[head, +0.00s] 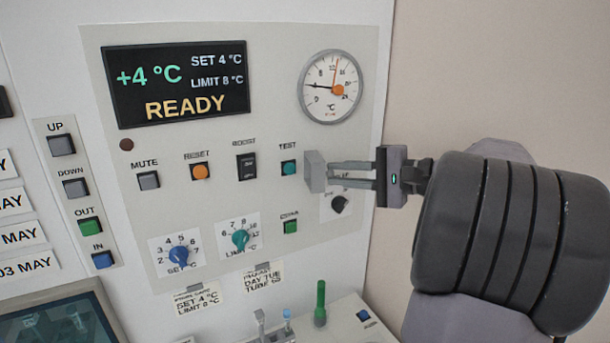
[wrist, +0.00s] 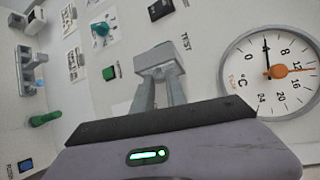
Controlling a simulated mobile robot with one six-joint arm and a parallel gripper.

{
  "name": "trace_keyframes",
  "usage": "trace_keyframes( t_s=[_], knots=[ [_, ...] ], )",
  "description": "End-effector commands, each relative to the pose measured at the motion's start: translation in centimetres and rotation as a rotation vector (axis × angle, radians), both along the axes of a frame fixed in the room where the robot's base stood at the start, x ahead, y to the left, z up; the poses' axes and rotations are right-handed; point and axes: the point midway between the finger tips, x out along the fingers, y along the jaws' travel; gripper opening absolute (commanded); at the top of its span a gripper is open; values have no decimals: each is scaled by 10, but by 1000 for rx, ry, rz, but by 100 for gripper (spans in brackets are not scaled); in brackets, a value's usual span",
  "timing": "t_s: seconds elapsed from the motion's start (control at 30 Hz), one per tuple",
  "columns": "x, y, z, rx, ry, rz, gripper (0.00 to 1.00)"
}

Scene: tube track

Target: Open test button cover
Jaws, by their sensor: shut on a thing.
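The test button cover (head: 315,171) is a small light grey block on the control panel, just right of the teal TEST button (head: 288,168). The button's face shows uncovered from the head view. My gripper (head: 329,174) reaches in from the right, with its fingertips shut on the cover. In the wrist view, the cover (wrist: 158,59) sits between the fingertips of my gripper (wrist: 160,77), below the TEST label. The cover's hinge cannot be made out.
A round temperature gauge (head: 331,87) is above the gripper. A black knob (head: 340,204) lies just below the fingers, and a green button (head: 291,226) is lower left. The READY display (head: 180,83) is upper left.

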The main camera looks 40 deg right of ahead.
Motion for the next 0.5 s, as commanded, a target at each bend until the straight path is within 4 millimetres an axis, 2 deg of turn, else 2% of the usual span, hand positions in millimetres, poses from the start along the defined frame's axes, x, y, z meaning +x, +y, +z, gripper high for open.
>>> trace_keyframes(
  t_s=[0.23, 0.27, 0.37, 0.5],
  knots=[
    [0, 0, 0, 0, -1, 2, 0],
    [0, 0, 0, 0, -1, 2, 19],
    [0, 0, 0, 0, -1, 2, 39],
    [0, 0, 0, -1, -1, 2, 39]
  ],
)
